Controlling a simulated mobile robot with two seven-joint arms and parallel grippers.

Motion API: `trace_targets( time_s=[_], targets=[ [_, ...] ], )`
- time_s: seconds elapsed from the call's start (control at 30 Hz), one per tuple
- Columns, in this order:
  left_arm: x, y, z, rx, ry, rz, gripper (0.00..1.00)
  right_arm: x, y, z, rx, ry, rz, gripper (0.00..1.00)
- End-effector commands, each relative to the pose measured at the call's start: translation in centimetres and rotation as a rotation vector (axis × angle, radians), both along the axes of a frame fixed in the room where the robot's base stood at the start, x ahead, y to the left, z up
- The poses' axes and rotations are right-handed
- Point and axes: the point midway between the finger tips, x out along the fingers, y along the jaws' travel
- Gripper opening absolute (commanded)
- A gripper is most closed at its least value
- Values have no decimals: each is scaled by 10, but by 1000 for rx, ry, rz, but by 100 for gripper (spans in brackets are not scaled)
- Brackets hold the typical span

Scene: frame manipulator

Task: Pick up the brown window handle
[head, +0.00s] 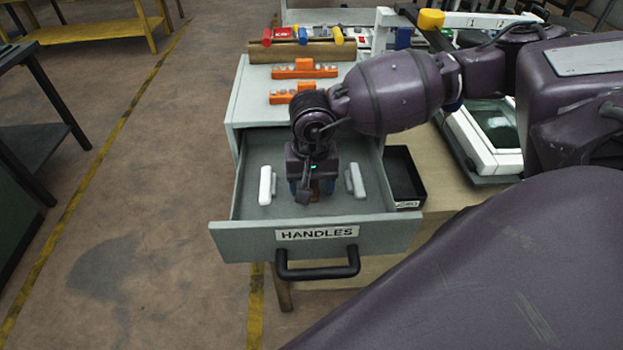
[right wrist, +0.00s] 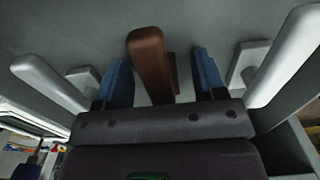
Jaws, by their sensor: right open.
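The brown window handle (right wrist: 150,62) lies in the open drawer (head: 240,237) labelled HANDLES. In the right wrist view it stands between the two blue fingers of my right gripper (right wrist: 164,82), with a gap visible on each side. In the head view my right gripper (head: 314,188) points down into the drawer and hides most of the handle. The gripper is open and holds nothing. A white handle (head: 266,185) lies to its left and a light grey handle (head: 355,181) to its right. My left gripper is not in view.
A black bin (head: 404,178) sits right of the drawer. Orange holders (head: 304,69) stand on the cabinet top behind. A white window frame (head: 484,142) lies on the bench at right.

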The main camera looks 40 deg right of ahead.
Motion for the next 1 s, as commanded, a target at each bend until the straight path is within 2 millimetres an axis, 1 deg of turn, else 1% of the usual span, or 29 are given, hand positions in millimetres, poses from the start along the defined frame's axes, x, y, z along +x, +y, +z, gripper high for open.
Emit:
trace_targets(
  time_s=[0.23, 0.27, 0.6, 0.63, 0.87, 1.0],
  targets=[
    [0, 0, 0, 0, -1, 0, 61, 0, 0, -3, 0, 0, 1, 64],
    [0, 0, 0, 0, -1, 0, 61, 0, 0, -3, 0, 0, 1, 62],
    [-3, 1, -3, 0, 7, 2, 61, 0, 0, -2, 0, 0, 0, 10],
    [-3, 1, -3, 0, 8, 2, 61, 0, 0, -2, 0, 0, 0, 8],
    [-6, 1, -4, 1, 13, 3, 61, 0, 0, -1, -1, -1, 0, 8],
    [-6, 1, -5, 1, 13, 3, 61, 1, 0, 8, -1, -3, 1, 8]
  ],
)
